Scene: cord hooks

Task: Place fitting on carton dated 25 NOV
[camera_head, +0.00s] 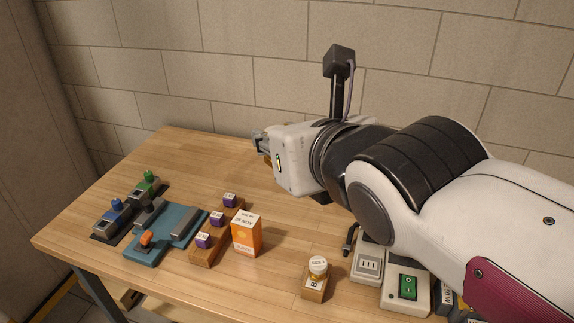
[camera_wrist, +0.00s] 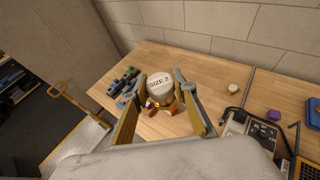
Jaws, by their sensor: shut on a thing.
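My gripper (camera_head: 262,143) is raised above the back of the table. In the wrist view its fingers are shut on a fitting (camera_wrist: 160,86) with a round white top reading "SIZE 2". In the head view the fitting is mostly hidden by my gripper. An orange and white carton (camera_head: 247,238) stands upright on the table, in front of and below my gripper. Its top bears a date with NOV printed upside down; the day is too small to read surely. Purple pieces with white labels (camera_head: 230,200) sit on wooden blocks beside the carton.
Another round-topped fitting (camera_head: 318,265) stands on a wooden block marked B at the front. A blue fixture (camera_head: 165,235) with grey and orange parts lies at left, beside green and blue-knobbed devices (camera_head: 145,184). A switch box (camera_head: 407,290) stands at front right. The back left table is clear.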

